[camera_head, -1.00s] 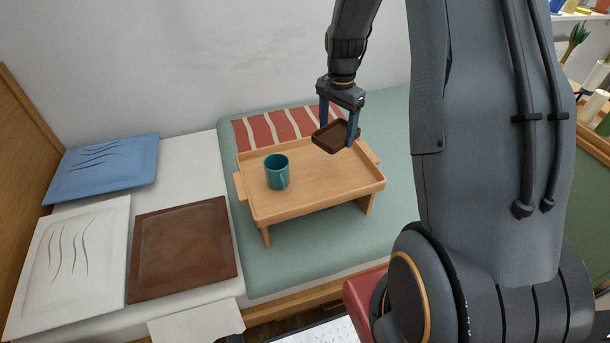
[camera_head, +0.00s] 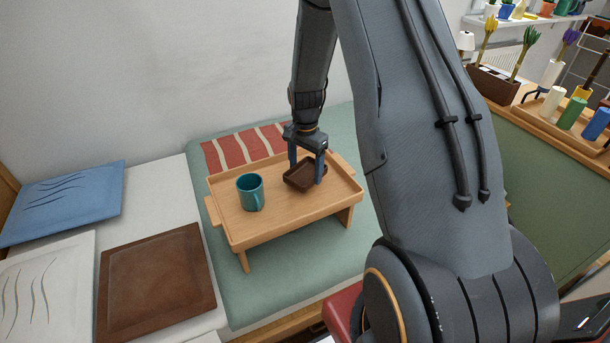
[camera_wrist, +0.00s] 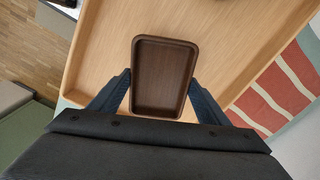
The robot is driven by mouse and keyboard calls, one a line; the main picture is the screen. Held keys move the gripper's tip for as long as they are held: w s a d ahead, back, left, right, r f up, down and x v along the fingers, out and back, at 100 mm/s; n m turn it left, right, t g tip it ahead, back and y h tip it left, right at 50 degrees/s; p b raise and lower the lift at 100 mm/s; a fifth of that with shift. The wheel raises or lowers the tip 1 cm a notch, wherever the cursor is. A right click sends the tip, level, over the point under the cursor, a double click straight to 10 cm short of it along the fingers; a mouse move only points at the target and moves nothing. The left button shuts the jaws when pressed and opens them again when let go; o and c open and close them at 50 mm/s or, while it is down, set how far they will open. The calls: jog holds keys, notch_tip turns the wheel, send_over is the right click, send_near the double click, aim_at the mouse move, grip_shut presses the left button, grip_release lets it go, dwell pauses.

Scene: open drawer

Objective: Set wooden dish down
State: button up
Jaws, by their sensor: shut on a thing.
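The wooden dish (camera_head: 304,175) is a small dark brown rectangular tray with a raised rim. My gripper (camera_head: 307,172) is shut on it, one finger at each side. The dish looks level and is at or just above the light wooden bed tray table (camera_head: 262,222), right of the teal mug (camera_head: 250,192). I cannot tell whether it touches the tabletop. In the wrist view the dish (camera_wrist: 163,78) sits between my two fingers, empty, with the tabletop (camera_wrist: 232,50) below it.
The mug stands on the table's left half, apart from the dish. Blue (camera_head: 62,200), white (camera_head: 45,285) and brown (camera_head: 155,282) cushions lie to the left. A red striped cloth (camera_head: 245,147) lies behind the table. The table's front middle is clear.

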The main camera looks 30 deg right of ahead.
aim_at(306, 176)
jog(key=shift+f, duration=1.35)
jog(key=shift+f, duration=0.25)
jog(key=o, duration=1.1)
jog(key=shift+r, duration=0.15)
notch_tip(306, 176, up, 12)
jog(key=b, duration=0.1)
jog(key=s+a+r+n, duration=0.2)
jog(key=s+a+n, duration=0.2)
jog(key=s, duration=0.4)
jog(key=s+a+r+n, duration=0.2)
jog(key=s+a+n, duration=0.2)
jog(key=s, duration=0.4)
jog(key=s+a+r+n, duration=0.3)
jog(key=s+a+n, duration=0.1)
jog(key=s, duration=0.4)
jog(key=shift+a+r+n, duration=0.1)
jog(key=shift+a+n, duration=0.15)
jog(key=shift+n, duration=0.25)
